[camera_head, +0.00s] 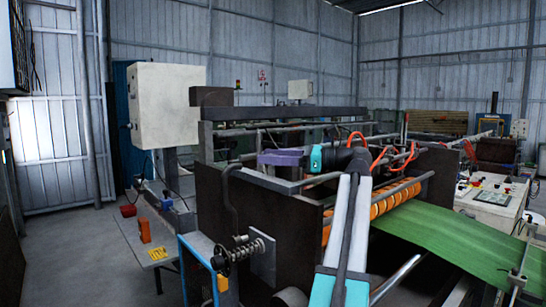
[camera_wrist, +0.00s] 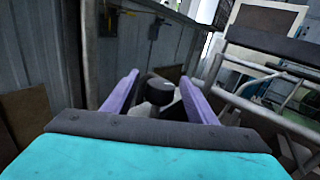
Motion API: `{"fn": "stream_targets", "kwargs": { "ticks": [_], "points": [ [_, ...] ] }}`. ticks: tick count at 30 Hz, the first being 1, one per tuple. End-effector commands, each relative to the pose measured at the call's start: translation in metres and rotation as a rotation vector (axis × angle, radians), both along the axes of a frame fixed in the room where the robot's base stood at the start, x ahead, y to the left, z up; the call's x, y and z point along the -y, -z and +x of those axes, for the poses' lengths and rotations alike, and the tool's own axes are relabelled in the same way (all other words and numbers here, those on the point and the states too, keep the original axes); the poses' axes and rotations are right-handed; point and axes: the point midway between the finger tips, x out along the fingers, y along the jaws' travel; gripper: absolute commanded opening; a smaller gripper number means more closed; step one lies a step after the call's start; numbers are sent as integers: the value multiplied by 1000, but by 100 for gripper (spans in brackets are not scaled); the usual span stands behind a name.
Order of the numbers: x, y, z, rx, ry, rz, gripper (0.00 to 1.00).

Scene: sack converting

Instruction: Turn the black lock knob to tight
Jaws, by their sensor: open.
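I cannot tell how far ahead of the fingertips the knob lies. In the head view my gripper (camera_head: 264,158) points left over the top of the machine's dark side plate. I cannot pick out this knob for certain in the head view. No marking for tight or loose is readable.
The machine's dark side plate (camera_head: 215,205) stands below my gripper. A spring-loaded black handwheel (camera_head: 222,260) sits lower on its front. Metal rails (camera_wrist: 265,110) run along the right in the wrist view. Green sheet (camera_head: 450,238) passes over orange rollers (camera_head: 400,196). Open floor lies left.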

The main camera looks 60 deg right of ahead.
Motion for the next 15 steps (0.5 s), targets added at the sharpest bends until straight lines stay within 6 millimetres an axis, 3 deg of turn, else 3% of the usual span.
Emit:
{"fn": "stream_targets", "kwargs": {
  "ticks": [6,13,15],
  "points": [
    [0,0,0,0,0,0,50],
    [0,0,0,0,-1,0,11],
    [8,-1,1,1,-1,0,11]
  ]
}}
